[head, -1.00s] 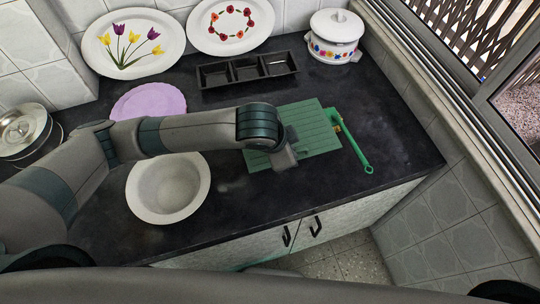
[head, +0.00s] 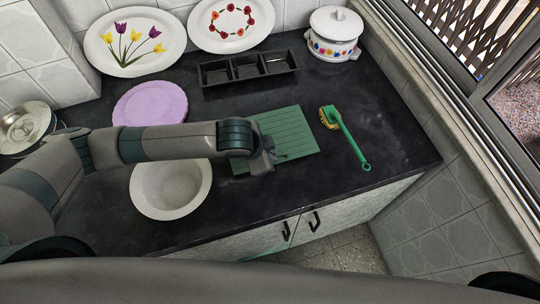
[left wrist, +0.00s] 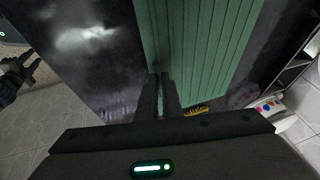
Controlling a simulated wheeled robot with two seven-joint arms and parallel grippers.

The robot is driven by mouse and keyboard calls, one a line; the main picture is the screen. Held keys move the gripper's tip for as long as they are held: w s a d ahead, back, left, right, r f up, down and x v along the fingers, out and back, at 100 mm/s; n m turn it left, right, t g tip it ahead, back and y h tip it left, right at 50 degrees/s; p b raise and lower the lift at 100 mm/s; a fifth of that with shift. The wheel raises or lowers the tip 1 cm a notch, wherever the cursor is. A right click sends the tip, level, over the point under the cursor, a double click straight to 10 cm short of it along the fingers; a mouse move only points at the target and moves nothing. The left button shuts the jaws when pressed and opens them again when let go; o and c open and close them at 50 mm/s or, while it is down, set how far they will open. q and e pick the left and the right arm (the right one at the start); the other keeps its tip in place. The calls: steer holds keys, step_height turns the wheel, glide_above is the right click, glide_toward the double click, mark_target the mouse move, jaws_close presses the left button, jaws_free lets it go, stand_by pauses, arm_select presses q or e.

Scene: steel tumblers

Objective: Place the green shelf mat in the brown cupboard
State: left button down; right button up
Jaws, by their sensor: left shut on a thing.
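The green shelf mat (head: 290,132), a ribbed flat rectangle, is over the dark counter in the head view. I cannot tell whether it lies flat or is slightly raised. My left gripper (head: 268,165) is shut on its near left edge. In the left wrist view the mat (left wrist: 205,40) runs up from between the fingers of my left gripper (left wrist: 163,85). A dark claw-like part (left wrist: 18,76), perhaps my right gripper, shows at the left edge there; its jaws are unclear. No brown cupboard shows.
A green brush (head: 345,138) lies right of the mat. A white bowl (head: 171,207), lilac plate (head: 150,103), black three-part tray (head: 248,70) and white pot (head: 335,48) stand around. Two decorated plates lean on the wall. The counter's right end is clear.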

arm_select(q)
steer(key=shift+f, duration=0.8)
steer(key=c, duration=1.9)
jaws_free()
steer(key=shift+f, duration=0.1)
steer(key=b+v, duration=0.1)
steer(key=v, duration=1.1)
steer(key=shift+o, duration=0.3)
